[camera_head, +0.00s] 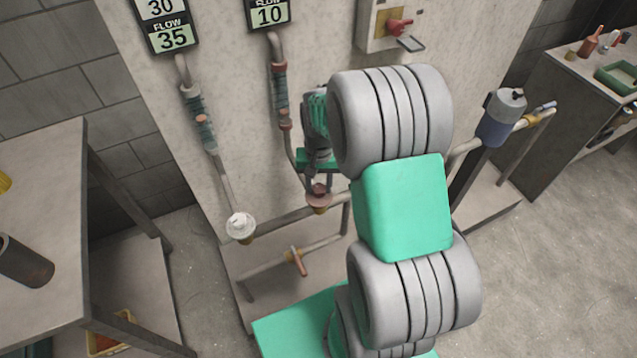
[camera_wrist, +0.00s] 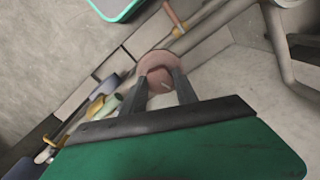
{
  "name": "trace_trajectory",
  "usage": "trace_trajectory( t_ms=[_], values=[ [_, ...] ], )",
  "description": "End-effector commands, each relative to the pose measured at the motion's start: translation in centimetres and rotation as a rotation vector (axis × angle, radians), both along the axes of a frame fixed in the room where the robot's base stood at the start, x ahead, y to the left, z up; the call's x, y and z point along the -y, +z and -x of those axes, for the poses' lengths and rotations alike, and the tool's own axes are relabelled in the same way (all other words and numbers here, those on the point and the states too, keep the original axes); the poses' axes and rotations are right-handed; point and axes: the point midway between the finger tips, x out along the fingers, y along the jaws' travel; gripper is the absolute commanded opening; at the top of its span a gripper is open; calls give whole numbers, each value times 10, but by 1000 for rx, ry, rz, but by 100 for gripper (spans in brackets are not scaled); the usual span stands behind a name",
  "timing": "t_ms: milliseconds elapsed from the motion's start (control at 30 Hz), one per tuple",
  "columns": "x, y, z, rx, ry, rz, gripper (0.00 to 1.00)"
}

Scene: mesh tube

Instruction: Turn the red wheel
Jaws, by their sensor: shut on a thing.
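The red wheel (camera_head: 318,196) is a dull reddish round handle on the horizontal pipe, below the middle flow tube. My gripper (camera_head: 317,178) reaches down to it from above, in front of the wall panel. In the wrist view the red wheel (camera_wrist: 160,70) lies between the two dark fingers of my gripper (camera_wrist: 163,84), which are shut on it. The fingers cover part of its sides. In the head view my arm hides the area to the right of the wheel.
A white wheel (camera_head: 240,227) is on the same pipe to the left. A lower pipe has a red lever (camera_head: 297,262). Flow displays reading 35 (camera_head: 172,38) and 10 (camera_head: 268,15) hang above. A red switch (camera_head: 398,26) is on a wall box. A grey table (camera_head: 60,250) stands left.

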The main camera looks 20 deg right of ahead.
Motion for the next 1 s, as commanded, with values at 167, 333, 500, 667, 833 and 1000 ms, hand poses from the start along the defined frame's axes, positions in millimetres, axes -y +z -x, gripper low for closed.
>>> trace_trajectory(
  t_ms=[167, 333, 500, 667, 833, 1000],
  values=[
    [0, 1, 0, 0, 166, 0, 0],
    [0, 1, 0, 1, 328, 0, 0],
    [0, 1, 0, 1, 487, 0, 0],
    [0, 1, 0, 0, 622, 0, 0],
    [0, 1, 0, 1, 739, 0, 0],
    [0, 1, 0, 1, 818, 0, 0]
  ],
)
